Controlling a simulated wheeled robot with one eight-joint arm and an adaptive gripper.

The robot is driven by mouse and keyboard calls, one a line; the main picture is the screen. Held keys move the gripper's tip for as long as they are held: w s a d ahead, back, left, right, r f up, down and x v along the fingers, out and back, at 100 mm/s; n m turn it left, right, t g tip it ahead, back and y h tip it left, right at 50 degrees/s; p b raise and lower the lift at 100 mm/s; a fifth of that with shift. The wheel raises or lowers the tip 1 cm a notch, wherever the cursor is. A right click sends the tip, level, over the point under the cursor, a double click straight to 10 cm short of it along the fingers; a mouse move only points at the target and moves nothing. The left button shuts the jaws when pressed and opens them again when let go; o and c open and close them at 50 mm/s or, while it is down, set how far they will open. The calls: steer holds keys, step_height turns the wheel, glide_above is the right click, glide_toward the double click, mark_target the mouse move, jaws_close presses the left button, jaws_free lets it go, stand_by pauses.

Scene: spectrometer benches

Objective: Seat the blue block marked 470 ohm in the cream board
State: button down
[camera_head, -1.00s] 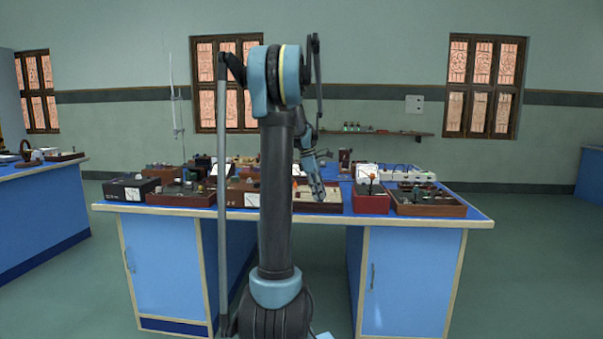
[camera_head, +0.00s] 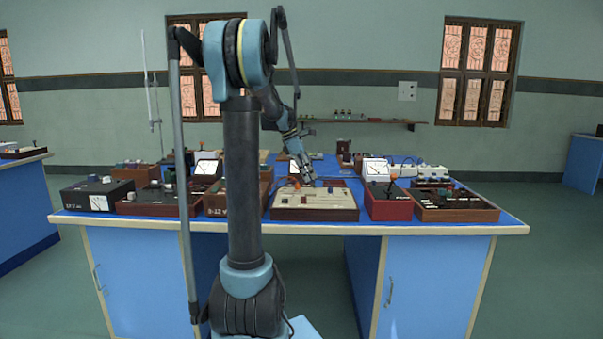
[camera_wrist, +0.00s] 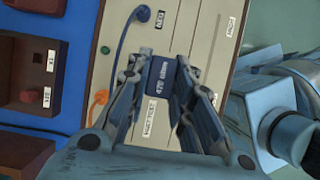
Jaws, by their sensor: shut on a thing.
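The blue block (camera_wrist: 163,79) marked 470 ohm is between the two fingers of my gripper (camera_wrist: 165,88) in the wrist view, and the fingers are shut on it. The cream board (camera_wrist: 202,28) lies beneath it; I cannot tell whether the block touches the board. In the head view the cream board (camera_head: 318,201) sits in a brown wooden case near the bench's front edge. My gripper (camera_head: 304,178) is over its back part there. The block cannot be made out in the head view.
A navy plug and lead (camera_wrist: 143,14) and an orange plug and lead (camera_wrist: 98,98) are on the board beside my gripper. A red meter box (camera_head: 388,205) stands right of the board. A brown box (camera_head: 218,201) is to its left, partly behind my arm.

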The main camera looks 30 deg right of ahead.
steer(key=shift+d+f, duration=0.1)
steer(key=shift+f, duration=2.85)
steer(key=shift+s+f, duration=0.2)
steer(key=shift+f, duration=0.15)
steer(key=shift+s+a+f, duration=0.1)
steer(key=shift+s+a, duration=0.1)
steer(key=c, duration=1.3)
jaws_free()
steer(key=shift+s+d, duration=0.1)
steer(key=shift+d+f, duration=0.1)
steer(key=shift+w+f, duration=0.4)
steer(key=shift+w, duration=0.3)
steer(key=shift+s+r, duration=0.25)
steer(key=shift+r, duration=0.05)
